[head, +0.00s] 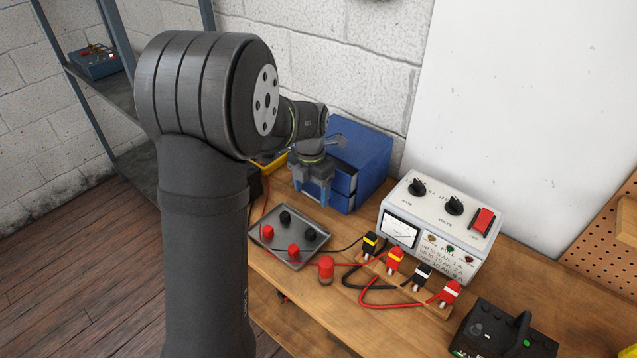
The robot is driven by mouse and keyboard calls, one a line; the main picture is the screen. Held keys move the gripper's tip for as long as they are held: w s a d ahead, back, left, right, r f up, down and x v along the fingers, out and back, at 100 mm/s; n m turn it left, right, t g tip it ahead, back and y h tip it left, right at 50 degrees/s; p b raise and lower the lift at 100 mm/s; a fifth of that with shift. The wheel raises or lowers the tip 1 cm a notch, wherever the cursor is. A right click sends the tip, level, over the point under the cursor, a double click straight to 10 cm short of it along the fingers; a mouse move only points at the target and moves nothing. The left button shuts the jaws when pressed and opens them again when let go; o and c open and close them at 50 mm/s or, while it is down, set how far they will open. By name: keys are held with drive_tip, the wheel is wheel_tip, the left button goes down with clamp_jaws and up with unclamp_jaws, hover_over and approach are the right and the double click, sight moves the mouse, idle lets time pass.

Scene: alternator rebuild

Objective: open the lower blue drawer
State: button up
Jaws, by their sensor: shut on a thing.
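The blue drawer cabinet (366,150) stands on the bench against the wall, its front facing left. The lower blue drawer (341,202) shows in part at the bottom of that front. My gripper (315,197) points down just in front of the cabinet, at the drawer fronts. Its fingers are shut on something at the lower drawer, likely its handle. My gripper hides the handle and the contact. I cannot tell how far the drawer stands out.
A metal tray (265,255) with red and black knobs lies in front of the cabinet. A tester box (437,225) stands to the right, with cables and clips before it. A yellow bin (272,163) is behind my gripper. My arm covers the left middle.

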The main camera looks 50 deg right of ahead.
drive_tip(key=a, duration=0.7)
drive_tip(key=shift+s+a, duration=0.1)
drive_tip(key=shift+a, duration=0.1)
drive_tip(key=o, duration=1.1)
drive_tip(key=shift+o, duration=0.2)
drive_tip(key=shift+r, duration=0.1)
wheel_tip(320, 180, up, 17)
drive_tip(key=shift+r, duration=0.15)
